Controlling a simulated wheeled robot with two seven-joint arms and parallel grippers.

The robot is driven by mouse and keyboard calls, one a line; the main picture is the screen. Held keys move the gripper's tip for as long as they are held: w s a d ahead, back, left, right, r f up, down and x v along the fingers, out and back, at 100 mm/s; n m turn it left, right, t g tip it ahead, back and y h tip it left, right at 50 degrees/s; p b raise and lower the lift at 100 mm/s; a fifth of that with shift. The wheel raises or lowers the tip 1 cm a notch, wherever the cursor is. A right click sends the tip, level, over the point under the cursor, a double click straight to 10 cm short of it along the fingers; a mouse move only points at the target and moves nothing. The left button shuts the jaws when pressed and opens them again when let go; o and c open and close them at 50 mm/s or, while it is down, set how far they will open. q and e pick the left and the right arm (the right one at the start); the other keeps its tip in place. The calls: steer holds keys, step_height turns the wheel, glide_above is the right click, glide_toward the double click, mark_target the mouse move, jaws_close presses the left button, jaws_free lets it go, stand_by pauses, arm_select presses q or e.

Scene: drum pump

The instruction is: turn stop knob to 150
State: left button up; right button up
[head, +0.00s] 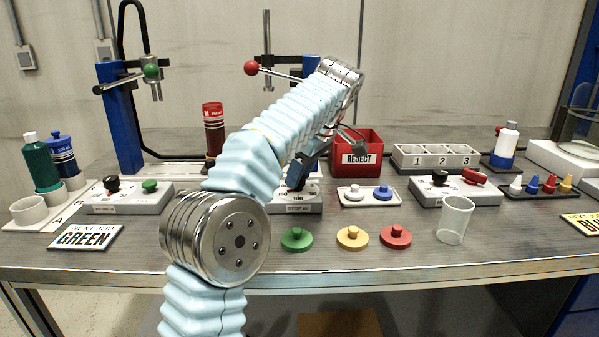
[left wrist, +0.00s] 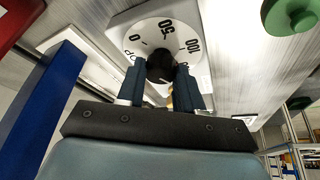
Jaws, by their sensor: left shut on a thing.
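The stop box (head: 295,202), a grey unit with "STOP ml" on its front, stands mid-table, partly behind my left arm. In the left wrist view its white round dial (left wrist: 140,38) shows the marks 0, 50 and 100. The rest of the scale is hidden by the fingers, and I cannot read where the knob points. My left gripper (head: 300,176) reaches down over the box. The left wrist view shows its two dark fingers (left wrist: 160,76) shut on the black stop knob (left wrist: 160,65), one on each side. My right gripper is not in view.
Green (head: 297,239), yellow (head: 352,238) and red (head: 395,237) caps lie in front of the box. A red reject bin (head: 370,150) stands behind. A clear cup (head: 455,221) and another knob box (head: 455,192) are to the right.

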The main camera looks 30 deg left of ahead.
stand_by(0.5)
arm_select(q)
steer(key=o, duration=1)
steer(key=shift+r, duration=0.1)
